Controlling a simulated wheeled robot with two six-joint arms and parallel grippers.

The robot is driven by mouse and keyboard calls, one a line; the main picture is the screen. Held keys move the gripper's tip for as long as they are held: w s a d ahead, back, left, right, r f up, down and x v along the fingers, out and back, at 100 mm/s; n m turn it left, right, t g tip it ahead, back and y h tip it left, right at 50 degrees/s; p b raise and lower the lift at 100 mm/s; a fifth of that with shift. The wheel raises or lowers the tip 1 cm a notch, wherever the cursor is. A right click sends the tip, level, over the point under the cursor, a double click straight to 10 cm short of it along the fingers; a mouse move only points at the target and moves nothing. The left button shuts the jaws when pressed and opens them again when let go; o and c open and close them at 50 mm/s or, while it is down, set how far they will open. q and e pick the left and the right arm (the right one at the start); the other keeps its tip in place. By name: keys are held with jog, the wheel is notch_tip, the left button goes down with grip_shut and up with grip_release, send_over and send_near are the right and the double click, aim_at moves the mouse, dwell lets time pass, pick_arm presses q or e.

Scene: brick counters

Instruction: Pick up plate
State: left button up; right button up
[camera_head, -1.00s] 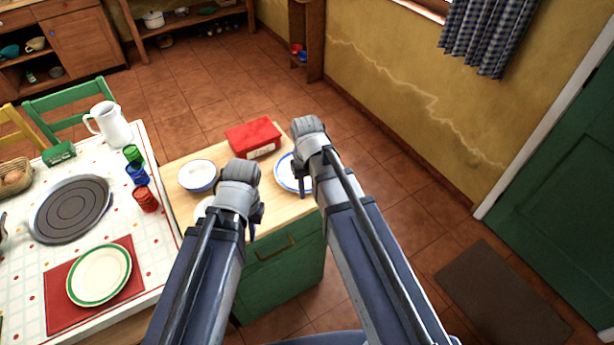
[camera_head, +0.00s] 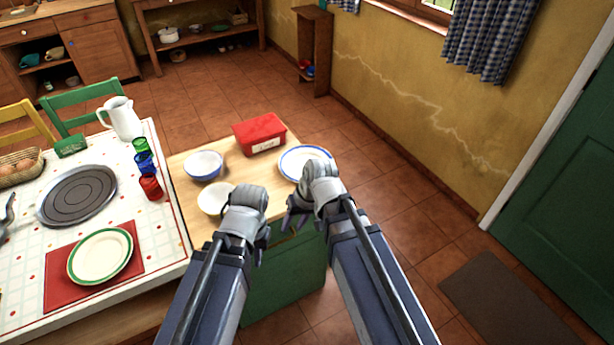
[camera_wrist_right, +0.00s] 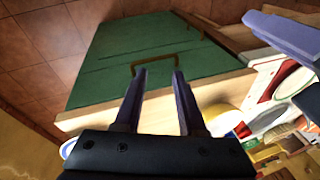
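In the head view a white plate with a blue rim (camera_head: 299,158) lies at the right end of the wooden counter top. My right gripper's wrist covers its near edge. Another plate, white with a green rim (camera_head: 100,256), lies on a red placemat (camera_head: 62,292) on the table at left. My right gripper (camera_head: 296,218) is near the counter's front edge, just in front of the blue-rimmed plate. In the right wrist view its two fingers (camera_wrist_right: 158,78) are apart with nothing between them. My left gripper (camera_head: 263,250) is beside the counter's front edge; its finger gap is unclear.
The counter top also holds a blue-and-white bowl (camera_head: 204,166), a white dish (camera_head: 211,200) and a red box (camera_head: 259,133). The counter's green front (camera_head: 290,275) has a handle (camera_wrist_right: 150,62). The table holds cups, a jug (camera_head: 122,118) and a dark round disc (camera_head: 77,195).

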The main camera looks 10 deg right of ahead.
jog(key=w+d+f+m+t+y+b, duration=0.1)
jog(key=w+d+m+t+b, duration=0.1)
jog(key=w+d+b, duration=0.2)
jog(key=w+d+f+m+t+y+b, duration=0.1)
jog(key=w+d+m+t+b, duration=0.1)
jog(key=w, duration=0.5)
jog(key=w+d+f+m+t+y+b, duration=0.2)
jog(key=w+d+t+b, duration=0.1)
jog(key=w+d+b, duration=0.2)
jog(key=shift+w+d+m+b, duration=0.15)
jog(key=shift+d+m+b, duration=0.15)
jog(key=shift+d+b, duration=0.35)
jog(key=w+d+r+m+t+b, duration=0.1)
jog(key=w+d+m+t+b, duration=0.25)
jog(key=d, duration=0.45)
jog(key=shift+n+t+h, duration=0.25)
jog(key=shift+h, duration=0.05)
jog(key=shift+b+x, duration=1.1)
jog(key=shift+x, duration=2.75)
jog(key=shift+s, duration=0.15)
grip_shut()
